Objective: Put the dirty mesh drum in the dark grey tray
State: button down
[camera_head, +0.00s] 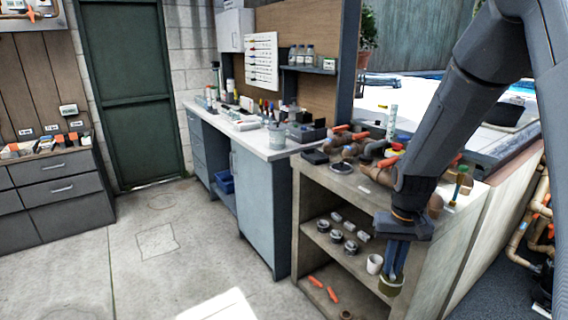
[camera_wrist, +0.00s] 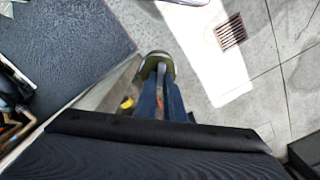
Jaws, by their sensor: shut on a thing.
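My gripper (camera_head: 396,262) points down in front of the concrete shelf unit at the right. It is shut on a small olive-green round thing, which I take as the dirty mesh drum (camera_head: 391,286). The drum hangs at the fingertips, clear of the floor, and also shows in the wrist view (camera_wrist: 157,60) beyond the blue fingers. Its mesh is too small to make out. A dark grey open box (camera_head: 306,133) on the white worktop may be the dark grey tray; I cannot tell for sure.
The concrete shelf unit (camera_head: 330,182) has pipe fittings on top and a white cup (camera_head: 375,264), jars and orange-handled tools on its shelves. The worktop (camera_head: 262,152) is crowded with bottles and a clear beaker (camera_head: 277,136). Floor (camera_head: 150,275) at the left is free.

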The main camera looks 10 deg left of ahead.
aim_at(315, 156)
jog(key=u, duration=0.75)
jog(key=k, duration=1.05)
jog(key=u, duration=1)
jog(key=i, duration=2.1)
jog(key=z, duration=1.1)
jog(key=i, duration=0.8)
jog(key=z, duration=0.9)
